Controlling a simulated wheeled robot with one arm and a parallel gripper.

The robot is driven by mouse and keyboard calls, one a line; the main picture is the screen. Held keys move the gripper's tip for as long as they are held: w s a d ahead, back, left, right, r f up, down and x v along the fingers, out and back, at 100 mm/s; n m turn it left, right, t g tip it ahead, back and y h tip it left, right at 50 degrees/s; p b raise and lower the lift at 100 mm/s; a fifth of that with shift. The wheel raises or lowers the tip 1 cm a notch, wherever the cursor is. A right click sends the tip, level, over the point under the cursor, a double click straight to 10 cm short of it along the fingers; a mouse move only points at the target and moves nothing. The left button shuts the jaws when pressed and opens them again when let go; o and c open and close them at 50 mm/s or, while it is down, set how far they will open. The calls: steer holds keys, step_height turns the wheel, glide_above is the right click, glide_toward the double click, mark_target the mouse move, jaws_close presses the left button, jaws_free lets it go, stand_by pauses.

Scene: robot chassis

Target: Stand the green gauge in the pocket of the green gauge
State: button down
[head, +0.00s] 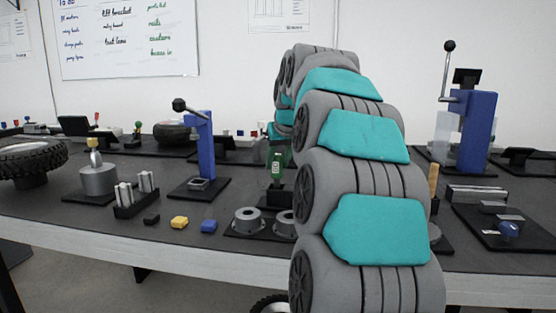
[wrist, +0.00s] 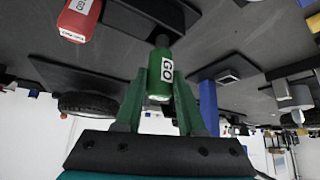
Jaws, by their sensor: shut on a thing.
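The green gauge (wrist: 161,74), a short cylinder with a white GO label and a dark narrow end, is between the green fingers of my gripper (wrist: 160,88) in the wrist view. My gripper is shut on it. In the head view the green gauge (head: 276,167) shows upright just left of my arm, over a low black block (head: 273,196). The wrist view shows the dark end of the gauge pointing to a black block (wrist: 155,12). I cannot tell whether that end is inside a pocket; the pocket itself is hidden.
A red labelled gauge (wrist: 78,18) is beside the black block in the wrist view. A blue press (head: 200,145) stands to the left. Grey rings (head: 247,220) lie in front, near yellow (head: 179,222) and blue (head: 209,226) pieces. My arm hides the table's middle right.

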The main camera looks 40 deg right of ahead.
mark_target(278, 174)
steer(key=shift+f+b, duration=1.1)
steer(key=shift+f, duration=1)
stand_by(1.8)
jaws_free()
stand_by(0.5)
steer(key=shift+r, duration=0.15)
stand_by(0.4)
steer(key=shift+r+p, duration=2.55)
steer(key=shift+r, duration=1.85)
steer(key=shift+s+f, duration=0.1)
